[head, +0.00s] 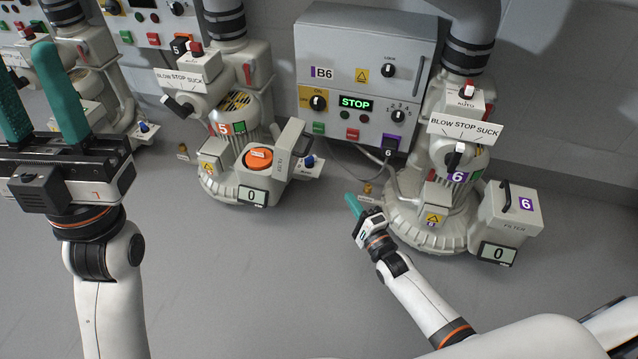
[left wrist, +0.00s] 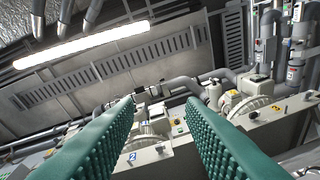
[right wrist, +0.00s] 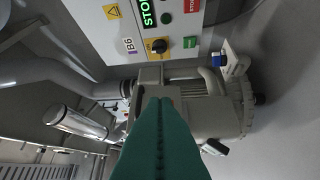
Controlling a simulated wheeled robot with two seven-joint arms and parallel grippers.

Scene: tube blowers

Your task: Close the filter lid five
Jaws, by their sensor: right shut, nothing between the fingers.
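The machine with the orange number 5 (head: 224,128) stands left of centre in the head view. Its filter box (head: 228,180) has an orange round part (head: 258,159) showing in its top. The filter lid five (head: 287,150) stands raised at the right side of the box, its dark handle facing right. My right gripper (head: 353,206) is shut and empty, right of and lower than the lid, apart from it. Its closed teal fingers also show in the right wrist view (right wrist: 160,110). My left gripper (head: 38,95) is open and empty at the far left.
Machine six (head: 430,210) stands to the right, its filter lid (head: 512,200) shut. The control box B6 (head: 365,75) is between and behind the machines. A blue-knobbed valve (head: 309,162) is beside the raised lid. The grey floor (head: 250,280) in front is clear.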

